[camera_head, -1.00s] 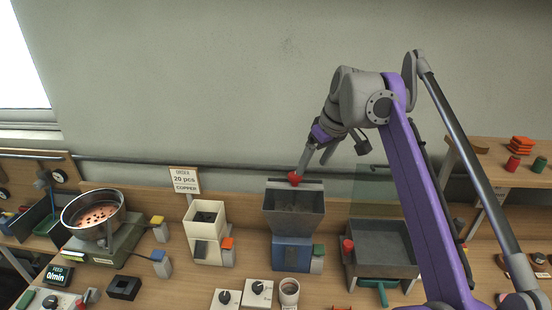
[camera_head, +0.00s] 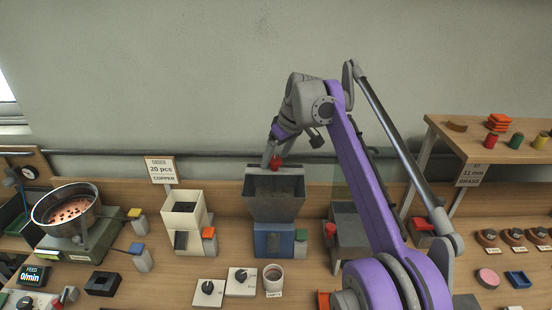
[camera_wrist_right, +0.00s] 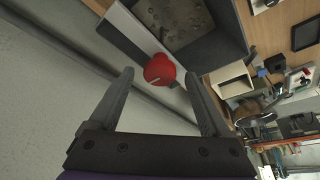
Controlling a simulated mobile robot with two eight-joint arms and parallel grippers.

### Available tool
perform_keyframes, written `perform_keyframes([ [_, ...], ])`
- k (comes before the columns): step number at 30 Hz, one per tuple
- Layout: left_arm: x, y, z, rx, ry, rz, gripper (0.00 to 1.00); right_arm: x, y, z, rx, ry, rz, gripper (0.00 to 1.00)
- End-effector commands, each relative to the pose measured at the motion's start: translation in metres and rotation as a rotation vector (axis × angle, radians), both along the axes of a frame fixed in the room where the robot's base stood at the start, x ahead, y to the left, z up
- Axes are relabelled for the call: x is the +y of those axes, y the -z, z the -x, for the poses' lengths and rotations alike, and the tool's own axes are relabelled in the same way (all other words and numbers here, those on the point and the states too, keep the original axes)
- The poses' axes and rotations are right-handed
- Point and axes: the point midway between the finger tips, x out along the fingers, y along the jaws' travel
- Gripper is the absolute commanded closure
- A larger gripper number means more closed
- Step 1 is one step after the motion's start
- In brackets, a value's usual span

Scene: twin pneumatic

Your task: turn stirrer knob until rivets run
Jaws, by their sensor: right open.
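The red stirrer knob (camera_head: 275,163) sits at the back rim of the grey hopper (camera_head: 274,205) on a blue base. In the right wrist view the knob (camera_wrist_right: 159,68) shows a pale line across its red face. My right gripper (camera_head: 268,158) is at the knob, with its fingers beside it in the head view. In the wrist view the open fingers (camera_wrist_right: 160,76) point toward the knob, one tip on each side, with a gap; contact cannot be told. The hopper's inside looks greyish and grainy. My left gripper is not in view.
A bowl (camera_head: 66,207) with copper-coloured pieces stands left, above a display (camera_head: 32,274) reading 0/min. A cream hopper (camera_head: 187,210), white dial boxes (camera_head: 208,291) and a cup (camera_head: 273,280) stand nearby. My right arm covers part of a grey bin (camera_head: 345,215).

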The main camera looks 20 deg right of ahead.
Motion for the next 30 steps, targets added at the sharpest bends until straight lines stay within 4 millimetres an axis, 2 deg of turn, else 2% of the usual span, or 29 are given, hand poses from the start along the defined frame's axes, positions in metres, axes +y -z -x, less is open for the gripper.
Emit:
perform_keyframes([
  [10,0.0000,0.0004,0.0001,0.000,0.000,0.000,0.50,0.0005,0.0035,-0.0016,0.000,0.000,0.000,0.18],
  [21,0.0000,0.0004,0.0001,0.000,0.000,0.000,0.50,0.0005,0.0034,-0.0014,0.000,0.001,0.000,0.85],
  [24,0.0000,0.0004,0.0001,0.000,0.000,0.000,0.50,0.0005,0.0033,-0.0013,0.000,0.001,0.000,1.00],
  [30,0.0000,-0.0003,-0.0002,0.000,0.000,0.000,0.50,0.0007,0.0030,-0.0012,0.000,0.012,0.000,1.00],
])
